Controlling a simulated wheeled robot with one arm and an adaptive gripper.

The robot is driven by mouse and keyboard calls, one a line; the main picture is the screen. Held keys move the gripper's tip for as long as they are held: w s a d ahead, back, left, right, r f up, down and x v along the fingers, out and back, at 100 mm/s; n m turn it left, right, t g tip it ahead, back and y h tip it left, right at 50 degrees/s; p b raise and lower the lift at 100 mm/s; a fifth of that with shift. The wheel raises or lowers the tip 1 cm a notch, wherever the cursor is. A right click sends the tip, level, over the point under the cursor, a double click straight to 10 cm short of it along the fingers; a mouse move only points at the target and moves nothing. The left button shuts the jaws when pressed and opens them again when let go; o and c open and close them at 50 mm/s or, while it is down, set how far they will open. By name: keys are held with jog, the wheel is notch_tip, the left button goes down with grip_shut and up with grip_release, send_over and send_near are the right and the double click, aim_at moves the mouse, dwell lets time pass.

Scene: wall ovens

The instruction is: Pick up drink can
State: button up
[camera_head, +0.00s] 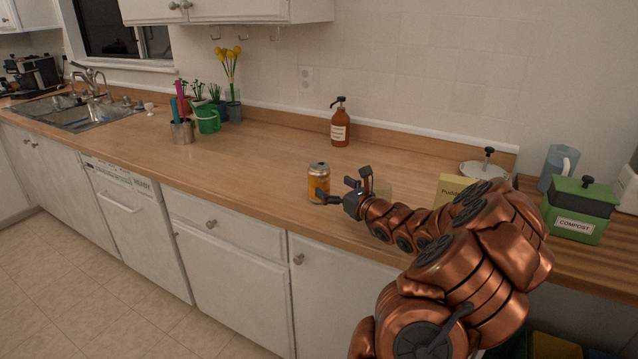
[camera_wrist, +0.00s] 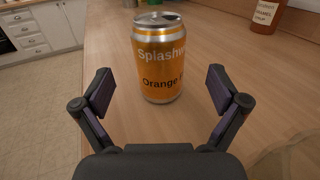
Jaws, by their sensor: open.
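The drink can (camera_head: 318,182) is orange with a silver top and stands upright near the front edge of the wooden counter. In the wrist view the can (camera_wrist: 158,62) stands just ahead of my fingertips, roughly centred between them, with "Orange" on its label. My gripper (camera_head: 343,188) is open and low over the counter, to the right of the can in the head view. In the wrist view both fingers of my gripper (camera_wrist: 161,92) are spread wide with nothing between them. Part of the can's lower front is hidden by a finger in the head view.
A brown pump bottle (camera_head: 340,124) stands behind the can near the wall. A metal utensil cup (camera_head: 182,131) and potted plants are farther left. A yellow box (camera_head: 451,188) and a green compost bin (camera_head: 578,208) are at right. The counter left of the can is clear.

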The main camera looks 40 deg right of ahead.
aim_at(326, 182)
jog(key=shift+w+d+p, duration=0.15)
jog(key=shift+w+p, duration=0.15)
jog(key=shift+w, duration=1.2)
jog(key=shift+w+d+p, duration=0.1)
jog(key=shift+w+p, duration=0.2)
jog(key=shift+w, duration=1.2)
jog(key=shift+c, duration=0.2)
jog(key=c, duration=1.2)
jog(key=shift+r, duration=0.1)
notch_tip(326, 182, up, 10)
jog(key=shift+b, duration=0.4)
